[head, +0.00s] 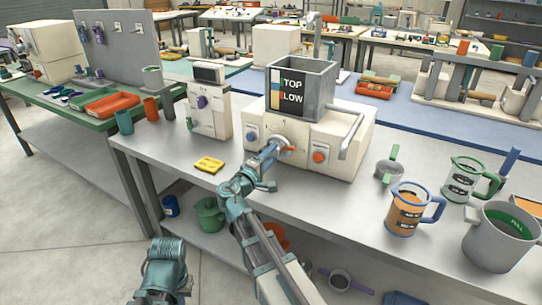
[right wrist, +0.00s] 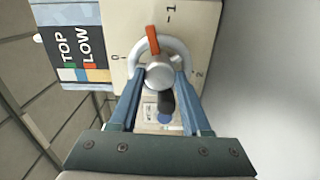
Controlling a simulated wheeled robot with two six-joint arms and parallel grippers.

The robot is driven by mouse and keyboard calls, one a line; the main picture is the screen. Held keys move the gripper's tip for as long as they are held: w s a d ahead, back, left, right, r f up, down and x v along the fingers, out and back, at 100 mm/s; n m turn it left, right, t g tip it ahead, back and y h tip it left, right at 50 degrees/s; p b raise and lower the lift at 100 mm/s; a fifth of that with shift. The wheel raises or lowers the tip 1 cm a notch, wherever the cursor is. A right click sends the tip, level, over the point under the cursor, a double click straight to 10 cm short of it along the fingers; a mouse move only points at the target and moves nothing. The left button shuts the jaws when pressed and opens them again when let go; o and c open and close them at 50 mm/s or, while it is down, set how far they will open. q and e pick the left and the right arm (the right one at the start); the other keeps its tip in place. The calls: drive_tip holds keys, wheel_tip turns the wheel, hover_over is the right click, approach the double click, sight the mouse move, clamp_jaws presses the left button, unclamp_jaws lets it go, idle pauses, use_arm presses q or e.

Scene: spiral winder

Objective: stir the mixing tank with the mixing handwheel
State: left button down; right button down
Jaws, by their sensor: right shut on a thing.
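The mixing tank is a grey open square box (head: 326,88) with a TOP/LOW panel, on a white machine body (head: 345,128). The mixing handwheel is on the machine's front, mostly hidden behind my gripper in the head view. In the right wrist view the handwheel (right wrist: 176,46) is a pale ring with an orange mark at the top, around a silver hub (right wrist: 160,75). My right gripper (head: 278,148) reaches it from the front, and its two fingers are shut on the handwheel. A teal part of my left arm shows at the bottom left; its fingers are not visible.
An orange knob (head: 320,156) and a blue knob (head: 251,137) flank the handwheel. A grey bent pipe (head: 352,136) hangs at the right. A yellow sponge-like block (head: 209,164) lies on the table at left. Jugs and a grey pot (head: 492,246) stand at right.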

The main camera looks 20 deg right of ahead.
drive_tip(key=shift+f+m, duration=0.1)
drive_tip(key=shift+m, duration=2.2)
drive_tip(key=shift+s, duration=0.1)
drive_tip(key=shift+c, duration=1.8)
unclamp_jaws()
